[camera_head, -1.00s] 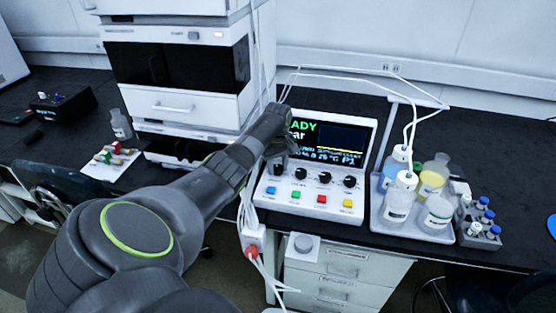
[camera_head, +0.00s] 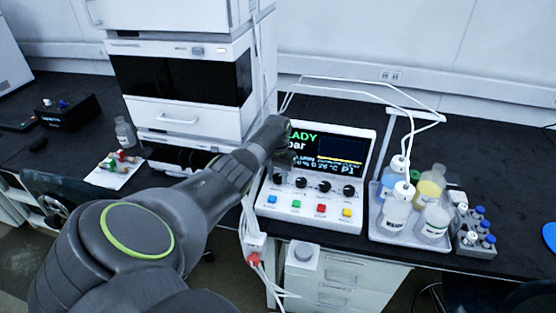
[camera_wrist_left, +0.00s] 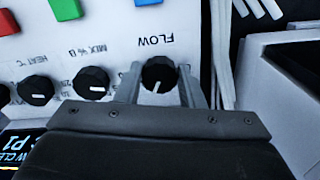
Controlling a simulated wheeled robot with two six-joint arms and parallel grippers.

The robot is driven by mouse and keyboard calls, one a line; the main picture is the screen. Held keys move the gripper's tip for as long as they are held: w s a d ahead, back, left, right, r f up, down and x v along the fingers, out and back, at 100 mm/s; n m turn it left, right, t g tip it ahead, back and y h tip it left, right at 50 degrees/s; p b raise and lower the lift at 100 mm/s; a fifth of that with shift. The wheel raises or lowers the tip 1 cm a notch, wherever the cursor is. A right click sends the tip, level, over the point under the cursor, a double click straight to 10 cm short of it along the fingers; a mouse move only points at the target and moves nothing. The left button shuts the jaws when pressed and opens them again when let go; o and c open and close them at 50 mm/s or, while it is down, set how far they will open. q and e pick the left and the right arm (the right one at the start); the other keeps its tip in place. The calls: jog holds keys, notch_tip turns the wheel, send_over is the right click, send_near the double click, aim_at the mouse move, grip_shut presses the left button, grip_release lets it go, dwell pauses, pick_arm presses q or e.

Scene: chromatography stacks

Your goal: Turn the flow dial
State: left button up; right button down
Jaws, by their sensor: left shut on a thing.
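The flow dial (camera_wrist_left: 158,76) is a round black knob with a white pointer line, under the printed word FLOW. My left gripper (camera_wrist_left: 158,86) has one finger on each side of it and is shut on it. The pointer can be made out only in the left wrist view. The console screen (camera_head: 335,150) is lit and partly covered by my arm. My right gripper is not in view.
Other black knobs (camera_head: 325,187) and colored buttons (camera_head: 321,208) sit close by on the console. A tray of bottles (camera_head: 450,244) and a vial rack (camera_head: 476,250) stand to the right. The instrument stack (camera_head: 190,110) rises behind my arm, with cables hanging at its side.

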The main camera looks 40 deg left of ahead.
aim_at(278, 177)
pick_arm(q)
jog(key=shift+w+a+r+m, duration=0.1)
jog(key=shift+m, duration=1)
jog(key=o, duration=1)
notch_tip(278, 177, up, 17)
jog(key=shift+r, duration=0.15)
